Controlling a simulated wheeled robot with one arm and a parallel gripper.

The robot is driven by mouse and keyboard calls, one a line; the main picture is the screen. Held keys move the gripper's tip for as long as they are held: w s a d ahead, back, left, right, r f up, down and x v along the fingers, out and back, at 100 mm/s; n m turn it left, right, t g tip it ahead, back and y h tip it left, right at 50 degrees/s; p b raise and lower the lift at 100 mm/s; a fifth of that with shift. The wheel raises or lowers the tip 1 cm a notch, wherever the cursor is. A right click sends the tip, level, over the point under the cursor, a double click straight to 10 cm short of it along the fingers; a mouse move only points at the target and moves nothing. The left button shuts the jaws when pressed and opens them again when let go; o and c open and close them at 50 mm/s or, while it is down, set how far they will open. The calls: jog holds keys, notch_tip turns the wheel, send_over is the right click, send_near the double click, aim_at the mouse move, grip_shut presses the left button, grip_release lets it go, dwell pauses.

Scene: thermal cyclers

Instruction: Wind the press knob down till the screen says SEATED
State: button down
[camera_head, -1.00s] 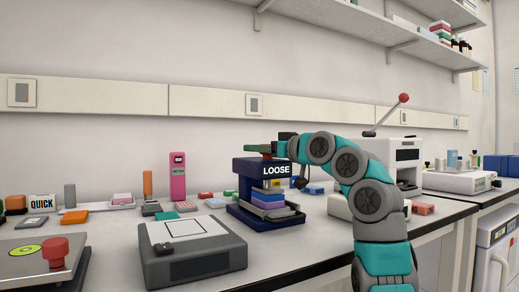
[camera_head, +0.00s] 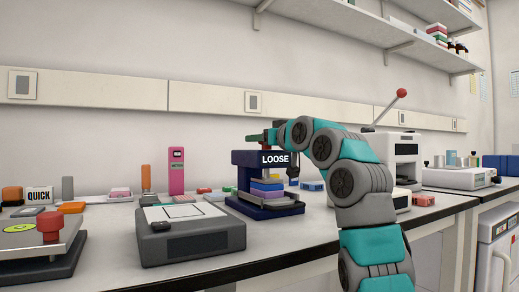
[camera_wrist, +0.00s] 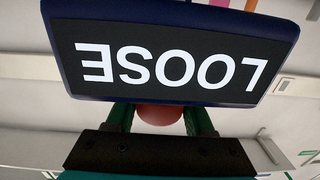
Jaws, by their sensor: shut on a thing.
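The dark blue press (camera_head: 264,206) stands on the bench in the head view, with blue, yellow and purple layers stacked inside its frame. Its screen (camera_head: 274,159) reads LOOSE. The same screen (camera_wrist: 170,62) fills the top of the wrist view, upside down. My gripper (camera_head: 268,136) is at the top of the press. In the wrist view its green fingers (camera_wrist: 160,108) are shut on the round red press knob (camera_wrist: 160,115), one finger on each side. Part of the knob is hidden behind the screen housing and the gripper body.
A grey flat device (camera_head: 192,245) stands left of the press, and a pink upright device (camera_head: 176,172) stands behind. A white machine with a red-tipped lever (camera_head: 402,93) is to the right, behind my arm. Small coloured blocks lie around the press.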

jog(key=shift+w+d+m+t+h+b, duration=0.15)
jog(key=shift+m+t+h+b, duration=0.3)
jog(key=shift+h, duration=0.25)
jog(key=shift+d+m+t+h+b, duration=0.1)
jog(key=shift+m+t+h+b, duration=0.25)
jog(key=shift+m+h, duration=0.3)
jog(key=shift+a+h, duration=0.1)
jog(key=shift+h, duration=0.35)
jog(key=shift+w+d+m+t+h, duration=0.1)
jog(key=shift+d+m+t+h, duration=0.1)
jog(key=shift+m+t+h, duration=0.3)
dwell(0.4)
jog(key=shift+c, duration=1.4)
grip_release()
